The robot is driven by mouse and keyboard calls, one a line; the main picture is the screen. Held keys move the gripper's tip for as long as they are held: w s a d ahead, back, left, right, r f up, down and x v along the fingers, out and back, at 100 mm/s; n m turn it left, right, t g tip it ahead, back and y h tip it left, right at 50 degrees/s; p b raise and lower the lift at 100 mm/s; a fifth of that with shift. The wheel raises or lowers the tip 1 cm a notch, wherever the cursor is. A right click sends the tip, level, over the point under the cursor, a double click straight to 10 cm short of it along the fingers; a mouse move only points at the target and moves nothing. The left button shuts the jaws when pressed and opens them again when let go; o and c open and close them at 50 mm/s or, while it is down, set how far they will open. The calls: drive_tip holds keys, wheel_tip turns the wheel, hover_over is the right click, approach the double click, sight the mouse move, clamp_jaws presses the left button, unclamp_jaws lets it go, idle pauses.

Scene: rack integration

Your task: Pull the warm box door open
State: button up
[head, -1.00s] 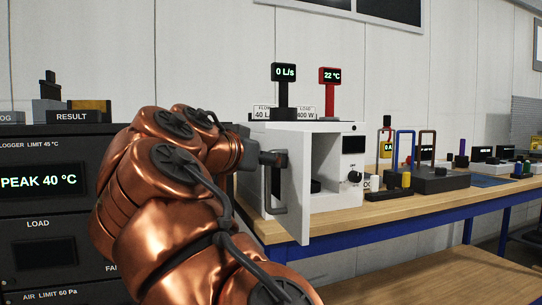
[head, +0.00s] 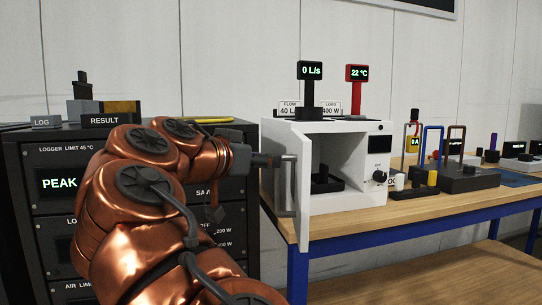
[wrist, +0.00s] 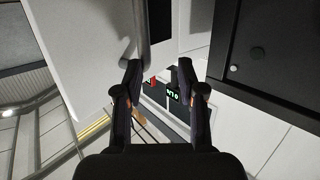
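The warm box (head: 345,150) is a white box on the bench in the head view. Its white door (head: 302,188) stands swung out at the box's left side, seen nearly edge-on, and the dark-floored interior shows. A grey bar handle (head: 288,190) is on the door's outer face. My gripper (head: 284,161) is beside the door near the top of the handle. In the wrist view my gripper (wrist: 158,68) has its fingers apart, with the handle (wrist: 146,35) by the left fingertip and the door panel (wrist: 80,45) to the left. Contact with the handle cannot be told.
A black rack (head: 30,150) with displays stands at the left, close to my arm.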

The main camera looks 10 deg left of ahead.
drive_tip(key=shift+s+a+f+p, duration=0.15)
drive_tip(key=shift+a+f+p, duration=0.3)
drive_tip(key=shift+a+p, duration=0.2)
idle(0.4)
